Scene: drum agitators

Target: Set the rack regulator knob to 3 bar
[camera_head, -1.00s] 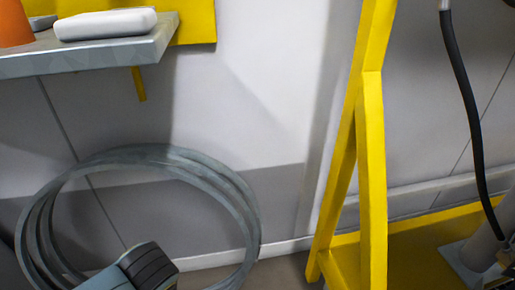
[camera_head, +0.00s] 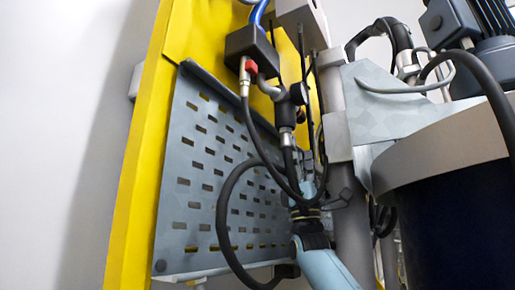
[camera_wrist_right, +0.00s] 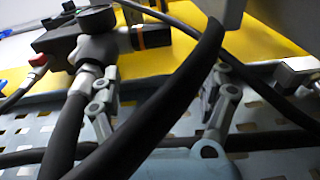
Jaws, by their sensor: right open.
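The rack regulator assembly, with a round gauge (camera_head: 298,93), hangs on the yellow rack. In the wrist view the gauge (camera_wrist_right: 95,18) tops a dark block at upper left. Beside it is a black cylinder with an orange band (camera_wrist_right: 150,38), perhaps the regulator knob; its scale cannot be read. My right gripper (camera_head: 315,195) is below the assembly, partly hidden by black hoses. In the wrist view my right gripper (camera_wrist_right: 165,80) has its fingers spread wide, short of the cylinder, with a thick hose crossing in front. It holds nothing. My left gripper is out of view.
A perforated grey panel (camera_head: 190,200) stands left of my right arm. Black hoses (camera_head: 232,195) loop around the gripper. A grey post (camera_head: 350,235) and a dark drum (camera_head: 450,230) stand close on the right.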

